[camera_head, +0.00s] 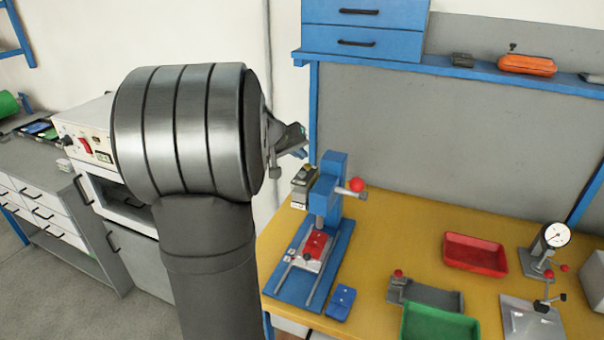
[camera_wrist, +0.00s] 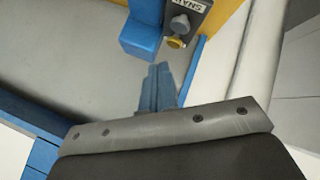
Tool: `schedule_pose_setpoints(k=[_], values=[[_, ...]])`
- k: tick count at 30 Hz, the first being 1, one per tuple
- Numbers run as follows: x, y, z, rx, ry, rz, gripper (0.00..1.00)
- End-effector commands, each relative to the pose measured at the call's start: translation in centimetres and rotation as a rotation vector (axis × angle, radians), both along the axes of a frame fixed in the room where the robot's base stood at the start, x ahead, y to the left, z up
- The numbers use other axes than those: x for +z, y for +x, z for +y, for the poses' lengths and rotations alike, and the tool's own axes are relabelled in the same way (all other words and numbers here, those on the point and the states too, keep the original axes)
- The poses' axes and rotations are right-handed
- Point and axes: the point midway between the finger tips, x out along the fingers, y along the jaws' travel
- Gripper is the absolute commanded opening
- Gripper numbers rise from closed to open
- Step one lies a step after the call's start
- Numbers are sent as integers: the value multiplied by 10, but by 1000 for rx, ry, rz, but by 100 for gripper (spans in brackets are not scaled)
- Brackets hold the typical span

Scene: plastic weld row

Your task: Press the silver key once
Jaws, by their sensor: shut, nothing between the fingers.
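The silver key (camera_wrist: 180,24) is a round grey button on a small grey control box (camera_wrist: 198,12), at the top of the wrist view. A yellow button (camera_wrist: 175,42) sits beside it on the same box. In the head view the control box (camera_head: 301,187) stands left of the blue press, and the silver key cannot be made out. My gripper (camera_wrist: 158,72) has blue fingers, shut and empty; they point toward the box and appear apart from the buttons. In the head view my gripper (camera_head: 303,150) is above the box, partly hidden by my arm.
The blue press (camera_head: 333,190) with a red-knobbed lever (camera_head: 357,185) stands right beside the box. A red tray (camera_head: 475,254), a green tray (camera_head: 438,324) and a dial gauge (camera_head: 556,236) are farther right on the yellow table (camera_head: 385,225).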

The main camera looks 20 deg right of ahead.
Motion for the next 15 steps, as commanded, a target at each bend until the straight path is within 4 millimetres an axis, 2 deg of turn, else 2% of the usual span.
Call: schedule_pose_setpoints(k=[6,15], values=[[-22,0,0,1,-1,1,0],[-29,0,0,1,0,-1,0]])
